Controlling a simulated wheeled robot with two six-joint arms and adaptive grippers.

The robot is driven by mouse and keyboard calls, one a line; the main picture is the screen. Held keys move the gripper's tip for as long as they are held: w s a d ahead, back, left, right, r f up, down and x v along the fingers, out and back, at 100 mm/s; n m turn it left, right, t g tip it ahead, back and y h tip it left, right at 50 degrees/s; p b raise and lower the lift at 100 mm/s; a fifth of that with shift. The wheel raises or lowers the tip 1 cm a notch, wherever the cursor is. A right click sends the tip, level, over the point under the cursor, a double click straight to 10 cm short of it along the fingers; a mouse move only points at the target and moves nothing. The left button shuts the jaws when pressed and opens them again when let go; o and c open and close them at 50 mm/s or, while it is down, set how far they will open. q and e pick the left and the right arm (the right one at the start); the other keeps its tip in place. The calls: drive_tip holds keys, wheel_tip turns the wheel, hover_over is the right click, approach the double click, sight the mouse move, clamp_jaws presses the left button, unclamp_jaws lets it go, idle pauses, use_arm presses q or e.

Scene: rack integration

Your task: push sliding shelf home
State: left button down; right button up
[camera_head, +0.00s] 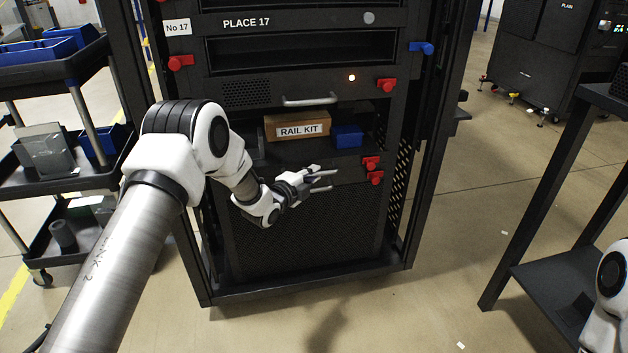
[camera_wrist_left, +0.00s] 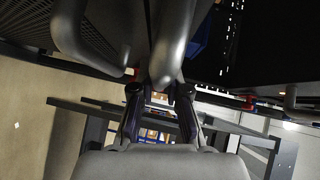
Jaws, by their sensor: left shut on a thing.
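The sliding shelf (camera_head: 346,173) is low in the black rack, with a dark front panel. It carries a brown box labelled RAIL KIT (camera_head: 283,119) and a small blue bin (camera_head: 347,136). Whether the shelf stands out from the rack is hard to tell. My right gripper is not in view.
Red latches (camera_head: 371,162) sit at the shelf's right end. Above it is a unit with a handle (camera_head: 309,100) and an orange light. A cart with blue bins (camera_head: 38,51) stands left, and a dark table (camera_head: 560,283) stands right. Floor in front is clear.

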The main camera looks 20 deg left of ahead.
use_arm(q)
drive_tip(key=shift+w+a+f, duration=0.1)
drive_tip(key=shift+w, duration=0.05)
drive_tip(key=c, duration=1.2)
unclamp_jaws()
drive_tip(key=shift+o, duration=0.2)
drive_tip(key=v, duration=1.2)
